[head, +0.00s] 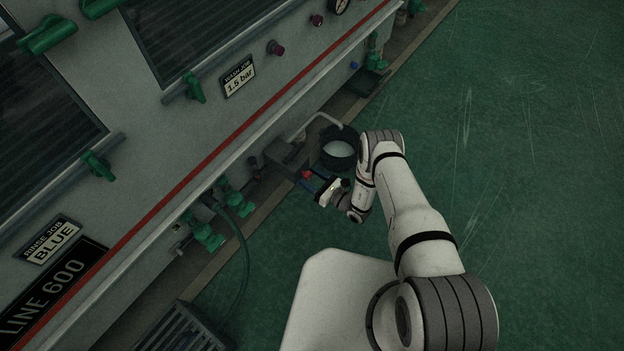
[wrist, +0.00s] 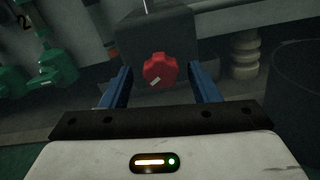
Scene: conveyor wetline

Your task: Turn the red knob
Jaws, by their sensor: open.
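The red knob (wrist: 160,69) is a lobed knob with a small white mark at its lower left. It sits on the front of a dark grey box (wrist: 183,32) in the wrist view. In the head view the knob (head: 307,174) shows small at the end of the box, low beside the machine. My gripper (wrist: 160,82) is open, with one blue finger on each side of the knob in the picture. A gap shows between each finger and the knob, and I cannot tell how far forward the fingertips reach. My gripper also shows in the head view (head: 314,181).
A dark bucket (head: 340,150) with pale liquid stands behind the box, under a bent pipe (head: 318,118). Green valves (head: 207,230) and a hose (head: 243,262) are on the left. A grate (head: 185,328) lies at the lower left. The green floor (head: 530,150) on the right is clear.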

